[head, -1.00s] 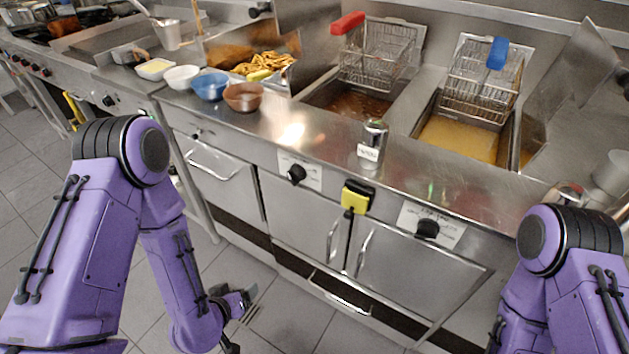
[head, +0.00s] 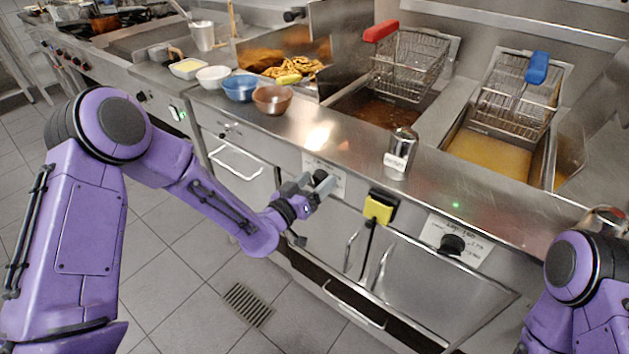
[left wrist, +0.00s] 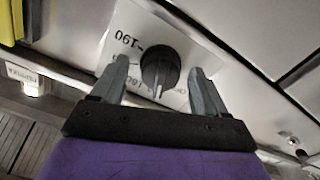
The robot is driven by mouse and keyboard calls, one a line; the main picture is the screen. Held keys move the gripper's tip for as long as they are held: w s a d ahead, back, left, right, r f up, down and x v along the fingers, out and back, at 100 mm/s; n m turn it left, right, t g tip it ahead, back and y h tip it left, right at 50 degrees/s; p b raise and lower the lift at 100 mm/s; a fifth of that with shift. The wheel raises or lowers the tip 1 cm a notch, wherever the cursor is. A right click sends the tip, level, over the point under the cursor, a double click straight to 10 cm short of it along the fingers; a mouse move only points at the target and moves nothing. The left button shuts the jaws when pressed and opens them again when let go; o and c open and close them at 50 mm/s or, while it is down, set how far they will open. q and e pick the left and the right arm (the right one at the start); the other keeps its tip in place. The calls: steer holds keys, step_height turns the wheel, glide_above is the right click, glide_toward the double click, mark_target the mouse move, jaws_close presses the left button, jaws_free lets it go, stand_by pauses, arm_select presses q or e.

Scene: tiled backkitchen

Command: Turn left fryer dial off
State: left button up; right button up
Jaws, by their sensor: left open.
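The left fryer dial (head: 320,178) is a black knob on a white label plate on the fryer's front panel. In the left wrist view the dial (left wrist: 160,68) lies between the two grey fingers of my left gripper (left wrist: 162,80). The fingers are apart, with a gap on each side of the knob. In the head view my left gripper (head: 315,188) is at the dial and partly covers it and its plate. The right fryer dial (head: 452,244) is on its own plate farther right. My right gripper is out of view; only part of that arm shows.
A yellow-and-black box (head: 380,207) is mounted between the dials. A metal shaker (head: 399,155) stands on the counter above. Bowls, including a brown one (head: 272,98), stand at the left. The red-handled basket (head: 408,65) and blue-handled basket (head: 515,95) hang over the oil vats.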

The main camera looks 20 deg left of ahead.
arm_select(q)
steer(key=c, duration=1)
steer(key=shift+c, duration=0.2)
steer(key=shift+n, duration=0.3)
steer(key=n, duration=0.2)
steer(key=shift+f+n+b, duration=0.1)
steer(key=shift+n+b, duration=0.5)
steer(key=shift+n, duration=2)
steer(key=o, duration=1)
steer(key=shift+o, duration=0.2)
